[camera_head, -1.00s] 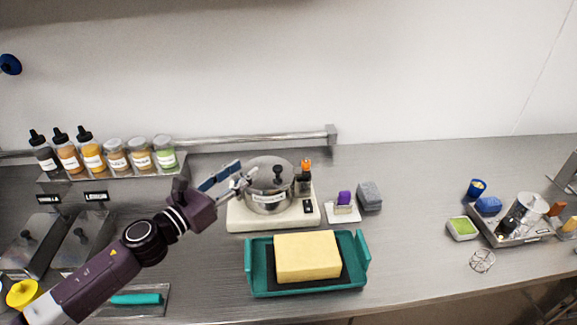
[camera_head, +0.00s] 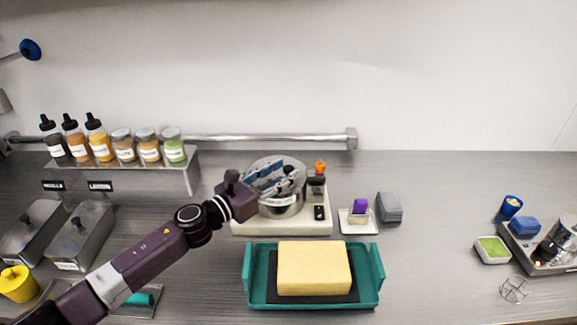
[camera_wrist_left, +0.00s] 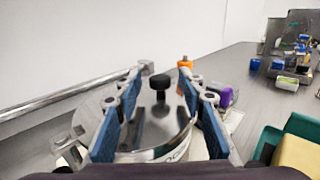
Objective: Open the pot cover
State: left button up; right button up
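The pot (camera_head: 282,208) is a steel pot on a cream-coloured base (camera_head: 250,226) at the middle of the counter. Its steel cover (camera_wrist_left: 178,128) lies on top, with a black knob (camera_wrist_left: 160,83) at its centre. My left gripper (camera_head: 284,172) is over the cover and hides part of it in the head view. In the left wrist view its two blue-padded fingers (camera_wrist_left: 158,80) stand apart on either side of the knob, with gaps showing between pads and knob. The gripper is open and empty. My right gripper is in neither view.
A teal tray (camera_head: 370,285) with a yellow block (camera_head: 314,268) is in front of the pot. An orange-topped bottle (camera_head: 318,182) stands close right of it. A wall rail (camera_head: 270,138) runs behind. Bottles and jars (camera_head: 122,145) are left.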

pick_arm(q)
jog(key=shift+x, duration=1.25)
jog(key=shift+c, duration=0.7)
jog(key=shift+f, duration=0.1)
grip_shut()
